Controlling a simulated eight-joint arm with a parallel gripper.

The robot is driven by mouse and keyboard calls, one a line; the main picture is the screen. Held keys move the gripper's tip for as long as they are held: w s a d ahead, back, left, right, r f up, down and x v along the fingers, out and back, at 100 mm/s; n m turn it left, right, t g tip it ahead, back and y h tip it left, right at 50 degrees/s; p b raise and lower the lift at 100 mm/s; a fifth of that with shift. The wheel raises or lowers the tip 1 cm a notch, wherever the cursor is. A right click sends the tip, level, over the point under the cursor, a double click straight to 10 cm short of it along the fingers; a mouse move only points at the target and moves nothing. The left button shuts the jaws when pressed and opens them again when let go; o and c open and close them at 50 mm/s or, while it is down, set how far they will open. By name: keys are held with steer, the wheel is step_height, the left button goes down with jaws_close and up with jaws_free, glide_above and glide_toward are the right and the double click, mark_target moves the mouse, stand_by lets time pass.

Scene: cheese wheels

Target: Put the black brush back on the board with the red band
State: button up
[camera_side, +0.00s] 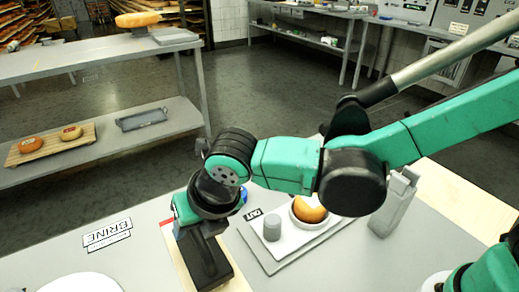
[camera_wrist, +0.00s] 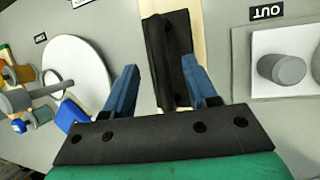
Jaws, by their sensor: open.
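The black brush (camera_wrist: 168,50) appears to lie lengthwise on a pale wooden board (camera_wrist: 200,32) in the wrist view. In the side view the brush (camera_side: 206,264) shows below my wrist, and a red band (camera_side: 167,223) shows at the board's far end. My gripper (camera_wrist: 160,72) is open. Its two blue fingers stand apart, one on each side of the brush in the picture, the right one closer to it. Whether they touch it or hang above it, I cannot tell.
Right of the board, a grey mat holds a white tray with a grey cylinder (camera_side: 272,228) and a cheese wheel (camera_side: 309,209) in a bowl, by the OUT label (camera_side: 254,213). A white disc (camera_side: 80,283) and the BRINE label (camera_side: 107,233) are on the left. A grey holder (camera_side: 394,204) stands right.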

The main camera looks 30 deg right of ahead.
steer(key=v, duration=0.8)
steer(key=d+f+m+t+h, duration=0.2)
steer(key=d+m, duration=2.2)
steer(key=m, duration=1.1)
steer(key=shift+s+f+m+t, duration=0.3)
steer(key=shift+s, duration=0.1)
